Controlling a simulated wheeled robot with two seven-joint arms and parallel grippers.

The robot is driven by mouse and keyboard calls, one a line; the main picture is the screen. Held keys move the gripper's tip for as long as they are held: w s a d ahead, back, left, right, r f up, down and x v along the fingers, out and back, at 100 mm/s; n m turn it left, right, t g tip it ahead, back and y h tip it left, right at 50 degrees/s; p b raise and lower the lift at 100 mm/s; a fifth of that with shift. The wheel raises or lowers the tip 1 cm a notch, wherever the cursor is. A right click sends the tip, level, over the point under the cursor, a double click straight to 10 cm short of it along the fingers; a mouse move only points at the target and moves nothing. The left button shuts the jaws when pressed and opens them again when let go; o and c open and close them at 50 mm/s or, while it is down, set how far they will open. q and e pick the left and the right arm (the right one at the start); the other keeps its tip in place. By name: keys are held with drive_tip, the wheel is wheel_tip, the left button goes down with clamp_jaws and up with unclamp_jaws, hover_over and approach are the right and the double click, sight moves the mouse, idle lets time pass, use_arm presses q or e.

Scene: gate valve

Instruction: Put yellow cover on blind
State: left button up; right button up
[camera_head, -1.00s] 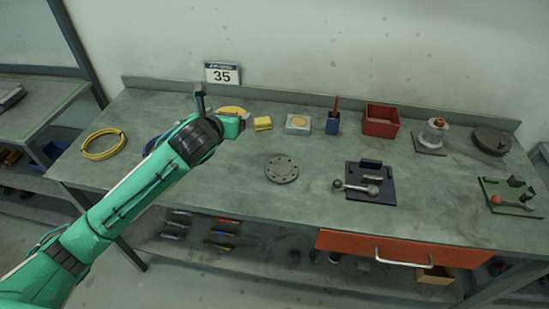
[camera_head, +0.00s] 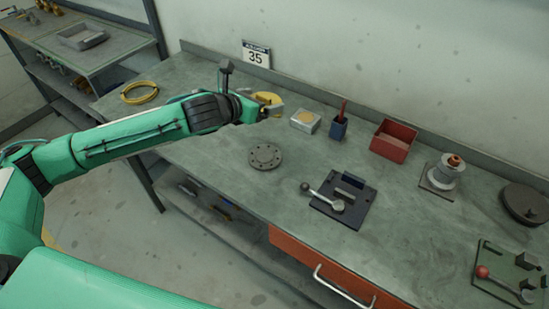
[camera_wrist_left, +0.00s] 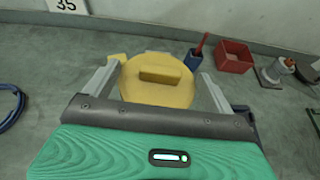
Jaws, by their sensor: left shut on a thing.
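The yellow cover (camera_wrist_left: 157,82) is a round disc with a raised bar handle. In the left wrist view it lies between the two fingers of my left gripper (camera_wrist_left: 158,88), which is shut on it. In the head view part of the yellow cover (camera_head: 267,98) shows beside my left gripper (camera_head: 262,108), near the back of the bench. I cannot tell if the cover touches the bench. The blind (camera_head: 265,157) is a grey round flange with bolt holes, flat on the bench in front of the gripper, apart from it and bare. My right gripper is not in view.
A grey box with a yellow top (camera_head: 305,120), a blue holder (camera_head: 338,127) and a red bin (camera_head: 393,138) stand along the back. A black fixture with a lever (camera_head: 343,200) is right of the blind. A yellow cable coil (camera_head: 139,92) lies far left.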

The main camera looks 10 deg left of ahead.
use_arm(q)
drive_tip(key=shift+f, duration=0.25)
drive_tip(key=p, duration=0.1)
hover_over(262, 158)
wheel_tip(262, 158, down, 15)
drive_tip(key=shift+s+f, duration=0.1)
wheel_tip(262, 158, down, 4)
drive_tip(key=shift+f, duration=0.2)
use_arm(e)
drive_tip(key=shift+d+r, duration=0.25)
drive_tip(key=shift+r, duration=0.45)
use_arm(q)
drive_tip(key=shift+f, duration=0.2)
drive_tip(key=o, duration=0.7)
drive_tip(key=shift+o, duration=0.2)
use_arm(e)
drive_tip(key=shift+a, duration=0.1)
use_arm(q)
drive_tip(key=shift+r, duration=0.15)
